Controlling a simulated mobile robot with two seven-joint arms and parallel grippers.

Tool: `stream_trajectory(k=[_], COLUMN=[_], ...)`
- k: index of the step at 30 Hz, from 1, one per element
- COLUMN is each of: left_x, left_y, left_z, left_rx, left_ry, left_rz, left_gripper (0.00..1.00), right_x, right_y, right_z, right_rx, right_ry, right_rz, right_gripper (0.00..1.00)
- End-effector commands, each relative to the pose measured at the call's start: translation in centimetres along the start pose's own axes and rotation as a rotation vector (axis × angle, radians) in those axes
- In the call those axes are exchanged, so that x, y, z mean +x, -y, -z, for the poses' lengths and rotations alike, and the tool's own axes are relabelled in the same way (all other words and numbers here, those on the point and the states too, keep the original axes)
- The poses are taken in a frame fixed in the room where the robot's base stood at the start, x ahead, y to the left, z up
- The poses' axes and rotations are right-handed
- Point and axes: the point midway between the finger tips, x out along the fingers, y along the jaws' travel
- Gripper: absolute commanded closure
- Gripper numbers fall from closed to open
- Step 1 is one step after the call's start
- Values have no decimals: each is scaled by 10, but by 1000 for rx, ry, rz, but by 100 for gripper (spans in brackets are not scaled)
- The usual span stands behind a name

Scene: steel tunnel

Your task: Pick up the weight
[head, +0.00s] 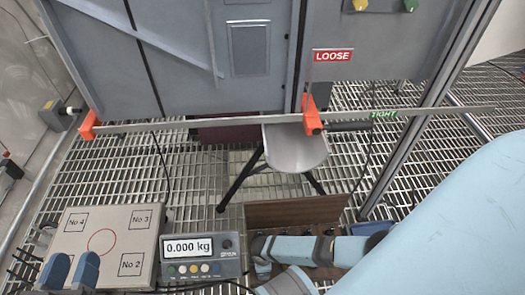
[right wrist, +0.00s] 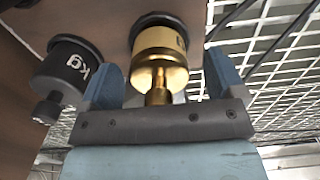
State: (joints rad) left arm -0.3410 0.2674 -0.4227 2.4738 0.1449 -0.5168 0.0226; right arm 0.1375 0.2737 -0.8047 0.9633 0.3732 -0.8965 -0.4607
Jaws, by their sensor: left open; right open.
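In the right wrist view a brass weight (right wrist: 160,60) with a narrow knob lies between the two blue fingers of my right gripper (right wrist: 162,82). The fingers are open, with a gap on each side of it. A black weight (right wrist: 68,72) marked kg is left of the gripper. In the head view my right gripper is by the brown wooden box (head: 290,211), and the weights are hidden there. My left gripper (head: 71,272) is open and empty at the lower left, over the scale's plate (head: 118,222).
The scale display (head: 188,247) reads 0.000 kg. A long beam (head: 220,121) with orange parts crosses in front of the grey cabinet (head: 170,70). A white scoop-like pan (head: 294,150) and black tripod legs stand behind the box. The floor is metal grating.

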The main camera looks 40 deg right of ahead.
Motion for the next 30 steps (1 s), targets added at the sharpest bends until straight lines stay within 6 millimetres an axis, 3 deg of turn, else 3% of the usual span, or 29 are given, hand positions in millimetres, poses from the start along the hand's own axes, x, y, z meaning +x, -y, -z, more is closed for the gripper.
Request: stream_trajectory(k=[5, 6, 17, 30], left_x=[0, 0, 0, 0], left_y=[0, 0, 0, -1], left_z=[2, 2, 2, 8], left_rx=[5, 4, 3, -11], left_ry=[-3, -3, -5, 1], left_rz=[0, 0, 0, -4], left_gripper=[57, 57, 57, 57], right_x=[0, -1, 0, -11], right_y=[0, 0, 0, -1], right_z=[0, 0, 0, 1], right_rx=[0, 0, 0, 0], right_ry=[-1, 0, 0, -2], right_rz=[0, 0, 0, -1], right_gripper=[12, 16, 99, 100])
